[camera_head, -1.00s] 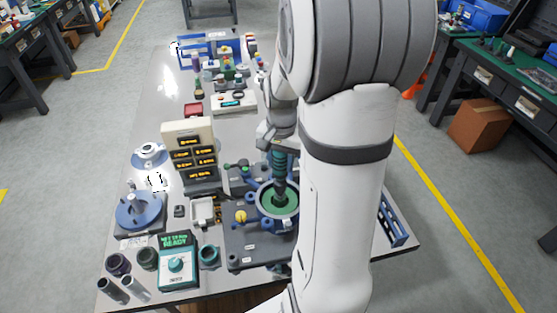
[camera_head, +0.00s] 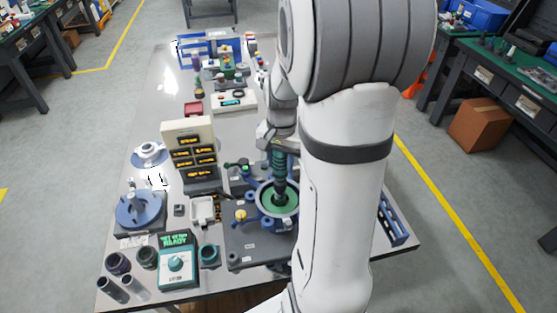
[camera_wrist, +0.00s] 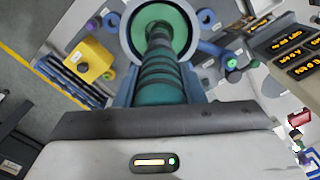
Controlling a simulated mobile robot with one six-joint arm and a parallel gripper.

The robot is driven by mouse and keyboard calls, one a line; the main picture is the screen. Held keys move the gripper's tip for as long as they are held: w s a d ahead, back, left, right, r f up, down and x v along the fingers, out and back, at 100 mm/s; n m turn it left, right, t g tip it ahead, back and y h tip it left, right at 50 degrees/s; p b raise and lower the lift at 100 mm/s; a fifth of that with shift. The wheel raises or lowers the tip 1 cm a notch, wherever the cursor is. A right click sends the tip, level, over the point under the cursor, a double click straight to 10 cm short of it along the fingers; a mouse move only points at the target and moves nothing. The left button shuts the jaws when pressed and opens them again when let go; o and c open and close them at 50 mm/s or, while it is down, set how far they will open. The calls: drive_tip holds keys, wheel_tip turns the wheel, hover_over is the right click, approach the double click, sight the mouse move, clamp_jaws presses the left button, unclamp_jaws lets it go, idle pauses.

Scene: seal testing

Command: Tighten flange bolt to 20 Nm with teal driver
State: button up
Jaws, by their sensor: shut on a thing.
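My gripper (camera_head: 279,137) is shut on the teal driver (camera_head: 279,160), whose dark-banded body points down into the round flange (camera_head: 262,204) with a green inner face. In the wrist view the driver (camera_wrist: 160,80) runs from between the jaws to the green flange face (camera_wrist: 177,22). The driver's tip is at or just above the green face; whether it sits on a bolt is hidden. The teal controller box (camera_head: 178,266) at the front left shows a "READY" display and a round dial. My arm covers the flange fixture's right side.
The grey fixture plate (camera_head: 248,258) carries a yellow knob (camera_head: 240,215). A display stand with amber readouts (camera_head: 190,150) stands left of the driver. A blue round flange (camera_head: 139,208), dark cups and clear cylinders occupy the left front. A blue rack (camera_head: 392,220) stands at the right edge.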

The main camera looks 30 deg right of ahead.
drive_tip(key=shift+f+b, duration=0.85)
drive_tip(key=shift+f, duration=0.15)
idle(1.8)
drive_tip(key=shift+r, duration=0.1)
drive_tip(key=shift+r+p, duration=1.9)
drive_tip(key=shift+r, duration=0.55)
drive_tip(key=shift+f, duration=0.1)
